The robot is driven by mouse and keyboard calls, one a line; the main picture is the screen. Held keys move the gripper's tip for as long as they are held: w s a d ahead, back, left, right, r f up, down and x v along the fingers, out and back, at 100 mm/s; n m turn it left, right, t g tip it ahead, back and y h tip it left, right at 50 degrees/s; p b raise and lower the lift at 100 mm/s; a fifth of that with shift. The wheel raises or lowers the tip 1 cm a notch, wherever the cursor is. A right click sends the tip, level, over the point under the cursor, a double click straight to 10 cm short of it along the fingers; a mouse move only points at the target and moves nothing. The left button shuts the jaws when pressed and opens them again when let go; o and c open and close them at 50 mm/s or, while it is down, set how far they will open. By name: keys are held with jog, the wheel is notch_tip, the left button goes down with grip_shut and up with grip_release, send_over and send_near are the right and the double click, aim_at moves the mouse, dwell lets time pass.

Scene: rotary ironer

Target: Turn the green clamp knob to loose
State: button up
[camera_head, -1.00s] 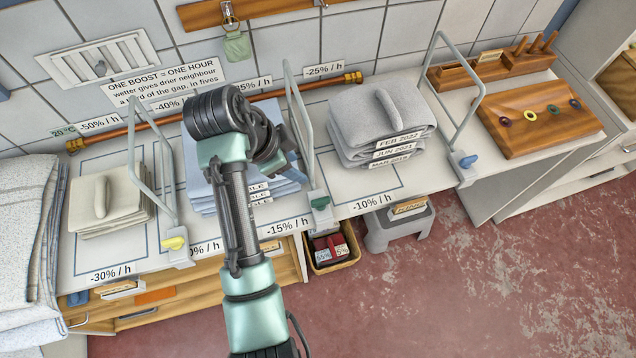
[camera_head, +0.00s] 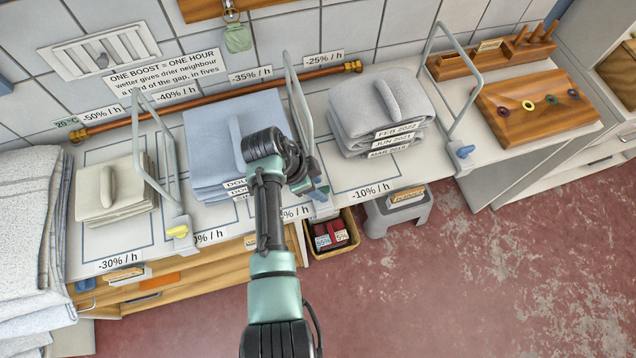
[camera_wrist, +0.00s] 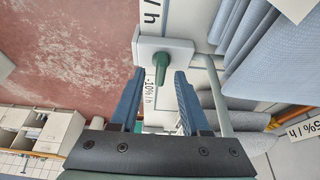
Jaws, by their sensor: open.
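The green clamp knob (camera_wrist: 162,68) shows in the wrist view on a pale clamp block (camera_wrist: 178,50) at the foot of a grey wire divider (camera_wrist: 214,85). My gripper (camera_wrist: 160,74) is open, with one dark blue finger on each side of the knob. The fingertips look close to the block; I cannot tell whether they touch the knob. In the head view my gripper (camera_head: 318,192) is at the front foot of the middle divider (camera_head: 298,95) and mostly hides the green knob.
A blue folded stack (camera_head: 215,135) lies left of the divider and a grey stack (camera_head: 370,110) right. A yellow knob (camera_head: 178,231) and a blue knob (camera_head: 464,151) sit on neighbouring dividers.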

jog(key=shift+d+f, duration=0.1)
jog(key=shift+f, duration=0.15)
grip_shut()
